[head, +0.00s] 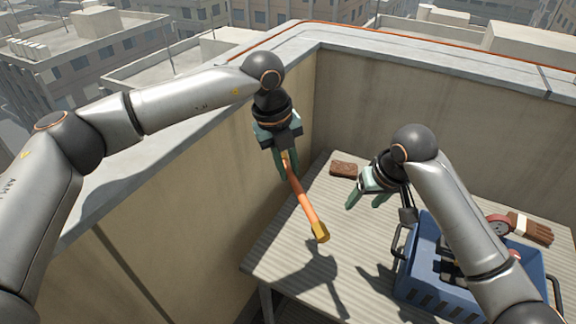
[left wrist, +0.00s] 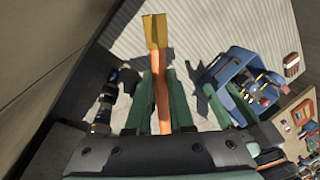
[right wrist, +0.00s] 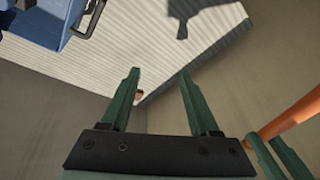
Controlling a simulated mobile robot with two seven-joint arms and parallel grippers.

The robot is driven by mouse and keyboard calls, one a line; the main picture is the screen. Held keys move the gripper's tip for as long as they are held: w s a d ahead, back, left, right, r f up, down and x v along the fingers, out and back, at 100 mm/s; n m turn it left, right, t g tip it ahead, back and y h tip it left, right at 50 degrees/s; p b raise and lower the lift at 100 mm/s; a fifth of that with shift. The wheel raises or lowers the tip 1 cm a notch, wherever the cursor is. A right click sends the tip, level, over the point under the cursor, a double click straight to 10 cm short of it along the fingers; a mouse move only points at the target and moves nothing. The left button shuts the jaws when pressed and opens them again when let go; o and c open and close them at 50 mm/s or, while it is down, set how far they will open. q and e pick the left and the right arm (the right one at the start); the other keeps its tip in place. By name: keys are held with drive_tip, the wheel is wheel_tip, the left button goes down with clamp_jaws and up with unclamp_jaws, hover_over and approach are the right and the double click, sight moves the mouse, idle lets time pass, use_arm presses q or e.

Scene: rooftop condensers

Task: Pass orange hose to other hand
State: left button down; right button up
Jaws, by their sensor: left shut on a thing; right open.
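The orange hose (head: 304,205) is a short length with a brass-coloured end (head: 320,232). My left gripper (head: 287,165) is shut on the hose near its upper end. The hose slants down to the right, above the table. In the left wrist view the hose (left wrist: 161,100) runs out between the green fingers, its brass end (left wrist: 156,30) beyond the tips. My right gripper (head: 366,199) is open and empty, to the right of the hose and apart from it. The right wrist view shows a bare gap between its fingers (right wrist: 155,78), with the hose (right wrist: 295,119) off to the right.
The ribbed grey table (head: 280,250) stands below the hose. A blue crate (head: 425,265) holding tools is at the right, partly behind my right arm. A brown block (head: 343,169) lies at the table's back; a brush (head: 530,228) and red-rimmed gauge (head: 499,225) lie right. The parapet wall (head: 225,150) rises at the left.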

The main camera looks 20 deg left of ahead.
drive_tip(key=s+f+t+y, duration=0.1)
drive_tip(key=s+f, duration=0.1)
drive_tip(key=f, duration=0.3)
drive_tip(key=s+f+t+y, duration=0.1)
drive_tip(key=s+f, duration=0.2)
drive_tip(key=f, duration=0.3)
drive_tip(key=s+f+t+y, duration=0.1)
drive_tip(key=s+f, duration=0.2)
drive_tip(key=f, duration=0.2)
drive_tip(key=shift+a+f, duration=0.15)
drive_tip(key=shift+f, duration=0.05)
drive_tip(key=s+d+f+m+t+h, duration=0.1)
drive_tip(key=s+d+f, duration=0.3)
drive_tip(key=s+d, duration=0.3)
drive_tip(key=s+d+f+m+t+h, duration=0.1)
drive_tip(key=s+d+f, duration=0.3)
drive_tip(key=s, duration=0.6)
drive_tip(key=d+t, duration=0.1)
drive_tip(key=d, duration=0.1)
drive_tip(key=shift+s+d+f+h, duration=0.25)
drive_tip(key=shift+d+h, duration=0.15)
